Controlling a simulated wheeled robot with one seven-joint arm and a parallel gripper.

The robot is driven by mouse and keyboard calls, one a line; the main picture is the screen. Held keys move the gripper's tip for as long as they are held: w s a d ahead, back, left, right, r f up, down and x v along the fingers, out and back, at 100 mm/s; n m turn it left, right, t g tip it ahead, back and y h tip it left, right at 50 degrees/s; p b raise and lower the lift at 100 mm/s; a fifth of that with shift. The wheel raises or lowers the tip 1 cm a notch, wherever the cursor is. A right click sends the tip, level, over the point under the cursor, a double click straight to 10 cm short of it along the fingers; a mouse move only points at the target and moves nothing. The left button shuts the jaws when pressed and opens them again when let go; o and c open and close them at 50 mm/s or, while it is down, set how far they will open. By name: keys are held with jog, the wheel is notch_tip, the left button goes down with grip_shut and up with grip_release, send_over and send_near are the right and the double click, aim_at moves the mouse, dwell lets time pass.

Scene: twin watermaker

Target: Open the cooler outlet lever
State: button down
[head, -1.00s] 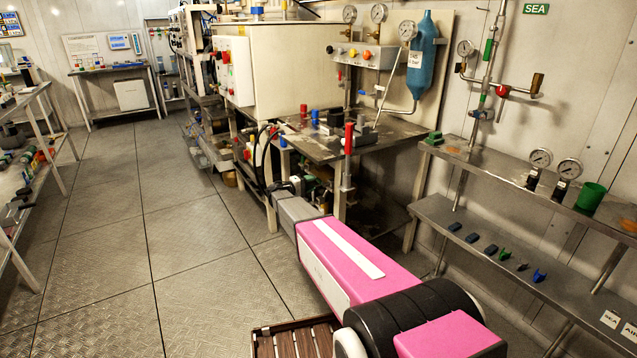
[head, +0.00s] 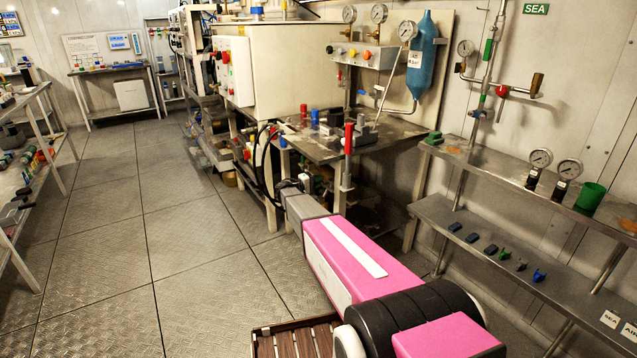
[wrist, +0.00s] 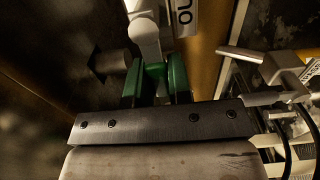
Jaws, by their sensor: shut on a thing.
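My gripper (wrist: 155,84) shows in the wrist view as a dark plate with green pieces ahead of it. It is shut on the cooler outlet lever, whose grip is mostly hidden between the fingers. In the head view my gripper (head: 290,185) is small and dark at the end of my arm, low beside the bench unit. The lever cannot be made out there.
Black hoses (head: 259,160) hang close to my gripper. A steel bench (head: 335,155) with a red-handled upright (head: 348,140) stands to its right. A shelf (head: 510,245) with small parts lines the right wall. The floor (head: 190,220) to the left is clear.

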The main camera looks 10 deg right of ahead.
jog(key=r+m, duration=0.1)
jog(key=m, duration=0.3)
jog(key=shift+s+r, duration=0.2)
jog(key=shift+r, duration=0.2)
jog(key=m, duration=0.1)
jog(key=r+m, duration=0.1)
jog(key=m, duration=0.1)
jog(key=s+m, duration=0.1)
jog(key=shift+d+r+m, duration=0.15)
jog(key=shift+r+m, duration=0.2)
jog(key=shift+m, duration=0.05)
jog(key=shift+s+d+r+m, duration=0.2)
jog(key=shift+s+m, duration=0.35)
jog(key=shift+m, duration=0.9)
jog(key=shift+s+d+r+m, duration=0.2)
jog(key=shift+s+m, duration=0.3)
jog(key=shift+m, duration=0.9)
jog(key=shift+s+d+r+m, duration=0.1)
jog(key=shift+s+r+m, duration=0.35)
jog(key=shift+m, duration=1)
jog(key=shift+s+f, duration=0.1)
jog(key=shift+f, duration=0.05)
jog(key=c, duration=1)
grip_release()
jog(key=shift+c, duration=0.2)
